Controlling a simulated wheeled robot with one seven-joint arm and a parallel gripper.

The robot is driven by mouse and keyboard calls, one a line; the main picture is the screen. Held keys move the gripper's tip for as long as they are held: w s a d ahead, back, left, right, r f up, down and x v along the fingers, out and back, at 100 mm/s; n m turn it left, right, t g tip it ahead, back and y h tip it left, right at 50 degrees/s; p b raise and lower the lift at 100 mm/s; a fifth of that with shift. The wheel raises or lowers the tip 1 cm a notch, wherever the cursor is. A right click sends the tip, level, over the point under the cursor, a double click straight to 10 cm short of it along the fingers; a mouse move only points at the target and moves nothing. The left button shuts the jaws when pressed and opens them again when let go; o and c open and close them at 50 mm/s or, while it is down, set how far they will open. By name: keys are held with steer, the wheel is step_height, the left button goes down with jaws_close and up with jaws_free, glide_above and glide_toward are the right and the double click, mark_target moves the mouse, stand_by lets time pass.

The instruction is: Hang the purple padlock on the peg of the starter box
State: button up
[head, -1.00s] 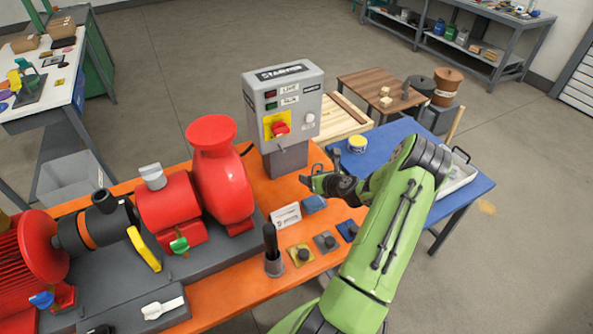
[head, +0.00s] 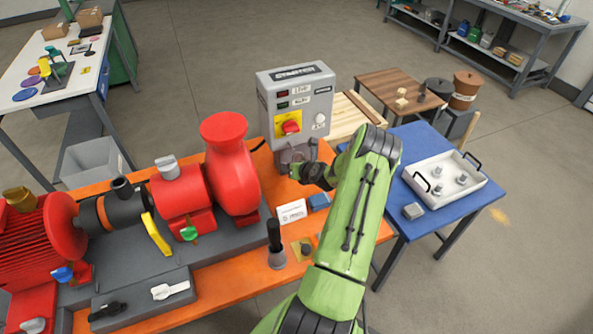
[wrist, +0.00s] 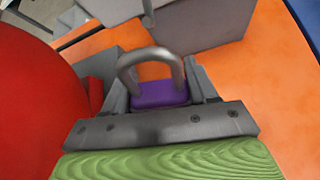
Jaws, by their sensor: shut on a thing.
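The purple padlock (wrist: 160,94) sits between my gripper's fingers in the wrist view, its grey shackle up and away from the palm. My gripper (wrist: 158,88) is shut on its body. In the head view my gripper (head: 298,170) is just in front of the starter box's grey post, below the box face; the padlock cannot be made out there. The grey starter box (head: 268,100) has a red switch on a yellow plate and a pale round knob. A thin grey rod (wrist: 148,12) shows beyond the shackle, apart from it in the picture; I cannot tell whether it is the peg.
The red pump (head: 228,165) stands close on the left and also fills the left of the wrist view (wrist: 35,100). A white tray (head: 470,195) lies on the blue table at right.

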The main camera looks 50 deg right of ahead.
mark_target(283, 155)
steer(key=shift+w+d+f+b, duration=0.25)
steer(key=shift+w+d+b, duration=0.25)
steer(key=shift+w, duration=0.4)
steer(key=shift+w+d+f+b, duration=0.2)
steer(key=shift+w+d+b, duration=0.3)
steer(key=shift+w, duration=0.35)
steer(key=shift+w+d+f+b, duration=0.25)
steer(key=shift+w+d+b, duration=0.25)
steer(key=shift+w, duration=0.4)
steer(key=shift+d, duration=0.1)
steer(key=o, duration=1.2)
steer(key=shift+r, duration=0.1)
